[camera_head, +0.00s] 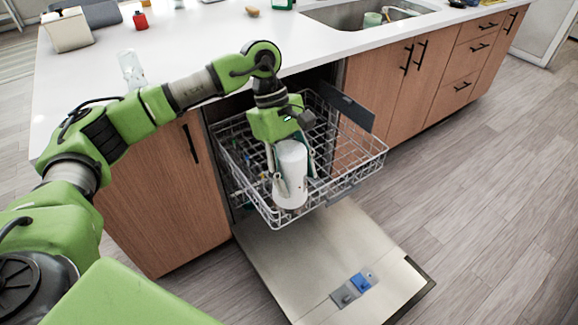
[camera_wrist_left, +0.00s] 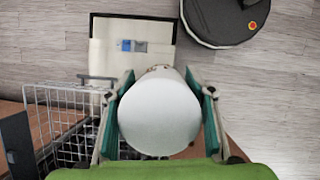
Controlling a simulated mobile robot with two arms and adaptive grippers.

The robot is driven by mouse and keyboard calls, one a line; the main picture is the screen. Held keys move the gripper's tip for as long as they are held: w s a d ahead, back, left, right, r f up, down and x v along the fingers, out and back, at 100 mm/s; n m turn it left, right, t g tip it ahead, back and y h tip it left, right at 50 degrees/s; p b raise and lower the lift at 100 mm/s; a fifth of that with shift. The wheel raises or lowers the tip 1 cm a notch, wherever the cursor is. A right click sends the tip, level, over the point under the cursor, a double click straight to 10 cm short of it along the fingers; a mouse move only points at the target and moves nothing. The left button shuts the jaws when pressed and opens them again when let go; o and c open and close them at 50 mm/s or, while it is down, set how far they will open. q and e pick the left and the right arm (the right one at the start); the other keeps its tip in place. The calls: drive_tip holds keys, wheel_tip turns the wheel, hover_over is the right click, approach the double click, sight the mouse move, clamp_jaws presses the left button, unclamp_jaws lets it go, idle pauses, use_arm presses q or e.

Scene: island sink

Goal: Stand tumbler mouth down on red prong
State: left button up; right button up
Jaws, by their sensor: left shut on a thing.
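The white tumbler (camera_head: 292,160) is in my left gripper (camera_head: 294,178), over the front part of the wire dishwasher rack (camera_head: 365,165). It looks roughly upright along its length in the head view. In the left wrist view the tumbler (camera_wrist_left: 159,112) shows a smooth white round surface between the two fingers of the left gripper (camera_wrist_left: 160,84). Its open mouth is not visible there. I cannot tell whether it touches the rack. The red prong cannot be made out; the tumbler and gripper cover part of the rack. My right gripper is not in view.
The dishwasher door (camera_head: 320,255) is folded down below the rack. A clear glass (camera_head: 131,68) stands on the white counter (camera_head: 190,45) behind my left arm. Wooden cabinets (camera_head: 410,75) flank the dishwasher. The floor (camera_head: 490,200) to the right is clear.

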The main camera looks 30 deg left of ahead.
use_arm(q)
drive_tip(key=w+a+f+n+t+y+b, duration=0.1)
drive_tip(key=w+a+f+n+t+b, duration=0.2)
drive_tip(key=n, duration=0.7)
drive_tip(key=w+a+f+n+t+y+b, duration=0.2)
drive_tip(key=w+a+f+n+b, duration=0.4)
drive_tip(key=w+n, duration=0.4)
drive_tip(key=shift+w+a+f+n+t+y+b, duration=0.2)
drive_tip(key=shift+a+n+t+y+b, duration=0.1)
drive_tip(key=shift+a+t+b, duration=0.5)
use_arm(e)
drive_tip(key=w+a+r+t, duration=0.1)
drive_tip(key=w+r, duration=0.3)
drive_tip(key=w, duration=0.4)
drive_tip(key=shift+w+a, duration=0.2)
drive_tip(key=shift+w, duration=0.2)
use_arm(q)
drive_tip(key=shift+d, duration=0.15)
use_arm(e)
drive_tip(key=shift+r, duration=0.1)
